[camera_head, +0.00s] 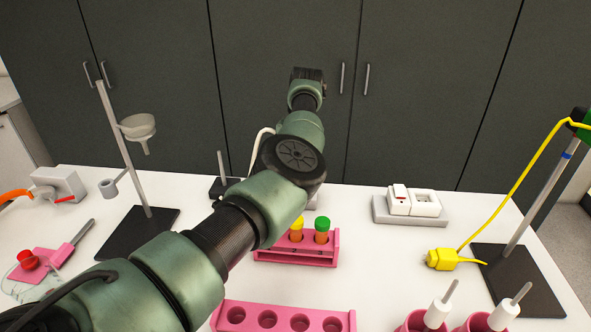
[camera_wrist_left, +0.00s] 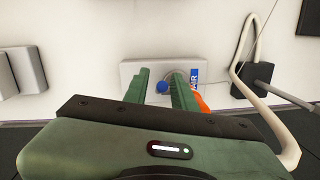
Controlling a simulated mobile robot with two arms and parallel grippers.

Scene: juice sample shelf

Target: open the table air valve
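The air valve (camera_wrist_left: 126,70) shows in the left wrist view as a pale grey block on the white table, with a blue knob (camera_wrist_left: 162,87) and a blue label reading "AIR" (camera_wrist_left: 195,77). An orange part (camera_wrist_left: 203,103) sticks out beside my finger, partly hidden. My left gripper (camera_wrist_left: 159,73) is open, with its two green fingers apart over the block and the blue knob seen between them. I cannot tell whether they touch it. In the head view my left arm hides most of the valve and the fingers. My right gripper is not in view.
A small stand (camera_wrist_left: 248,78) and a pale looped hose (camera_wrist_left: 236,52) are close by the valve. White sockets (camera_head: 412,202) and a pink rack with capped tubes (camera_head: 320,243) stand near my arm. A retort stand (camera_head: 137,229) is left; dark cabinets (camera_head: 420,90) rise behind.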

